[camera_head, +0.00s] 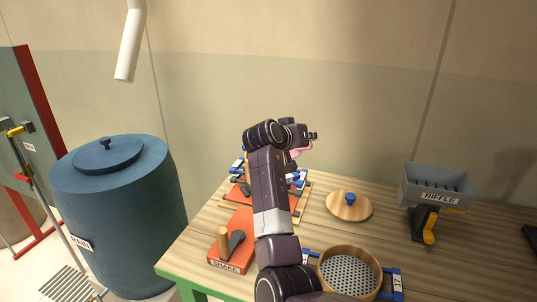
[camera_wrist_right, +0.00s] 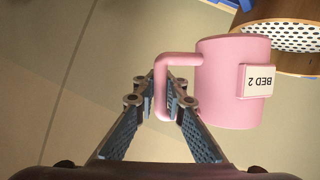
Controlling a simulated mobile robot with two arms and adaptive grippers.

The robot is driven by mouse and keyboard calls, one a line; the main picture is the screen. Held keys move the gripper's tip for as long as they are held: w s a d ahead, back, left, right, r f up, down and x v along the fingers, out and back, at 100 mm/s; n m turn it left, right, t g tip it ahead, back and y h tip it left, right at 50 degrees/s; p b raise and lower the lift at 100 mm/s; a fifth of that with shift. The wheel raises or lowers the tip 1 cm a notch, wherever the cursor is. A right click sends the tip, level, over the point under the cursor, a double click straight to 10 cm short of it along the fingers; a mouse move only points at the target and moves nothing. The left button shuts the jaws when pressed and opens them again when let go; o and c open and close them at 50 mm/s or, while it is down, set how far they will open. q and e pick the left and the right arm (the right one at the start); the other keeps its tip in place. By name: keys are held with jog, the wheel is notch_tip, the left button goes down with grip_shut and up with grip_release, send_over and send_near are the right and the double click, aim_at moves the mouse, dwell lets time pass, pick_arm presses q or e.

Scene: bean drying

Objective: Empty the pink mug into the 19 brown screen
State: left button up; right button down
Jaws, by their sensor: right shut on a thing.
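My right gripper (camera_head: 312,135) is raised over the back of the bench, and its fingers (camera_wrist_right: 160,100) are shut on the handle of the pink mug (camera_wrist_right: 228,85). The mug is labelled BED 2; its inside is hidden. In the head view only a bit of the mug (camera_head: 296,153) shows beside the gripper. A round wooden-rimmed screen with a perforated floor (camera_head: 350,272) sits at the bench's front, in a blue bracket whose labels I cannot read. A wooden rim with a perforated sheet (camera_wrist_right: 285,40) shows behind the mug in the wrist view. My left gripper is out of view.
A red shaker marked SHAKE (camera_head: 227,265) is partly hidden by my arm. A blue barrel (camera_head: 115,205) stands left of the bench. Bare bench (camera_head: 470,260) lies at right.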

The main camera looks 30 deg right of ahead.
jog(key=shift+r, duration=0.1)
jog(key=r+p, duration=0.1)
jog(key=p, duration=0.1)
jog(key=n+g+p, duration=0.1)
jog(key=p, duration=0.1)
jog(key=shift+w+r+n+h, duration=0.25)
jog(key=shift+r+n+h, duration=0.05)
jog(key=shift+r, duration=0.05)
jog(key=n+p, duration=0.1)
jog(key=w+r+g+p, duration=0.1)
jog(key=shift+w+a+r+n+p, duration=0.1)
jog(key=shift+a+n+p, duration=0.15)
jog(key=shift+n+p, duration=0.15)
